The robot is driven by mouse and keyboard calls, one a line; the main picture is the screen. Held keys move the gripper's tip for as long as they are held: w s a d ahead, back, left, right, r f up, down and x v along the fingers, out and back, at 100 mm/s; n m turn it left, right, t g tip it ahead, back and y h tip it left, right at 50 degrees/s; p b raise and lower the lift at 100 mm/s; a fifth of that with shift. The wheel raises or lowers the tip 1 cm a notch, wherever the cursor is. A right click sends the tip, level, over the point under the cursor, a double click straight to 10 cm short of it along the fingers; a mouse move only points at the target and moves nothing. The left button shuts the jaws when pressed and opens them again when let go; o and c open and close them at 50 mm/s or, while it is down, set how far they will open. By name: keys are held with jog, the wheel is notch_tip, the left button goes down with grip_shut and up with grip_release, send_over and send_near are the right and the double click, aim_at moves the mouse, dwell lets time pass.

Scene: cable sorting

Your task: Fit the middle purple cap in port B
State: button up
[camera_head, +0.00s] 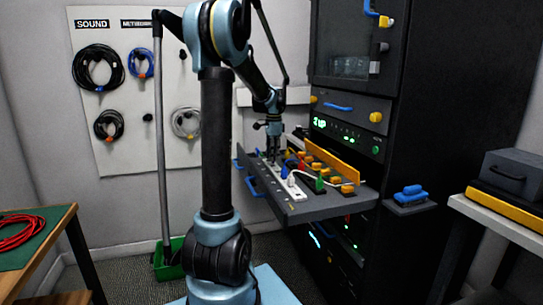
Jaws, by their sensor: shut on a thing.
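My gripper (272,157) points down over the back left part of a pulled-out grey tray (318,207) in the rack. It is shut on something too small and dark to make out. I cannot make out any purple cap or a port marked B at this size.
A white plug (291,179), a green connector (320,184) and several orange pieces (334,180) sit on the tray. A yellow bar (332,160) edges its rack side. A blue handle piece (409,192) sits on a small shelf right of the tray. Cable coils (98,67) hang on the wall board.

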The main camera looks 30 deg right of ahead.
jog(key=shift+f, duration=1.25)
dwell(1.5)
jog(key=o, duration=1.4)
jog(key=shift+c, duration=0.2)
jog(key=shift+r, duration=0.15)
jog(key=shift+r, duration=3.35)
